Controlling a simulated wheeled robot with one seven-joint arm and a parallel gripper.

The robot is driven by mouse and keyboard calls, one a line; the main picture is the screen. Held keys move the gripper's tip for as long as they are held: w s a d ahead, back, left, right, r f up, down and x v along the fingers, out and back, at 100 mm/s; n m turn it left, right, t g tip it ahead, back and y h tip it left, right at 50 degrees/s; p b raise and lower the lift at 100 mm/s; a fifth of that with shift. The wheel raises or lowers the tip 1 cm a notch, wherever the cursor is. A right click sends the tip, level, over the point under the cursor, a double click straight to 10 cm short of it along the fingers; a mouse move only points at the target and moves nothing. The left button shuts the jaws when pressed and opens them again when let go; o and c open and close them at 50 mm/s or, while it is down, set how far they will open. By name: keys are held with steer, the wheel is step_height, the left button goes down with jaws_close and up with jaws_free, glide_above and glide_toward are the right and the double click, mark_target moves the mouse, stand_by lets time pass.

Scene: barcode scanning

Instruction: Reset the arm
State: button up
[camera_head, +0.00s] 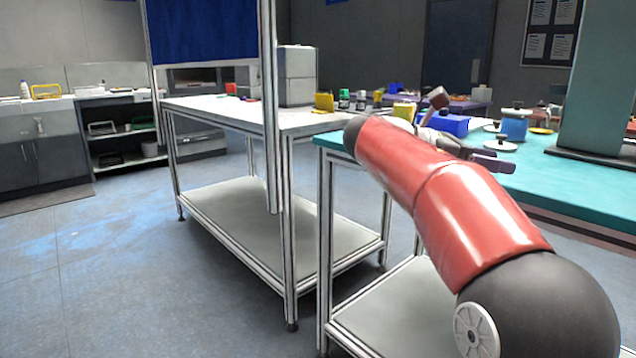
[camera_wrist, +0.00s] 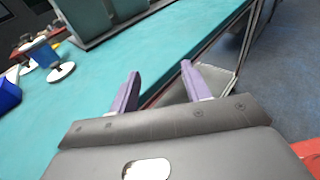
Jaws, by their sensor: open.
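My red and black arm stretches over the near edge of the teal-topped table (camera_head: 590,190) in the head view. My gripper (camera_head: 495,155) is beyond the arm, above the table, partly hidden by it. In the wrist view my gripper (camera_wrist: 160,78) shows two purple fingers spread apart with nothing between them. The fingers point across the teal tabletop (camera_wrist: 110,80) toward its edge. No object is in the gripper.
A blue canister (camera_head: 514,124), white lidded dishes (camera_head: 499,143) and a blue bin (camera_head: 447,124) stand on the teal table. A green-grey stand (camera_head: 598,90) rises at right. A white-topped workbench (camera_head: 230,108) is at left. Open floor (camera_head: 130,230) lies left.

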steer(key=s+a+f+m+t+y, duration=0.2)
steer(key=s+a+f+m+y, duration=0.2)
steer(key=s+f, duration=0.3)
steer(key=s+a+f+m+t+y, duration=0.2)
steer(key=s+a+f+m+y, duration=0.2)
steer(key=f, duration=0.7)
steer(key=s+a+f+m+t+y, duration=0.2)
steer(key=s+a+f+m+y, duration=0.2)
steer(key=s+f+m+y, duration=0.4)
steer(key=s+f+m, duration=0.1)
steer(key=s+f, duration=0.1)
steer(key=s, duration=0.2)
steer(key=shift+a, duration=0.2)
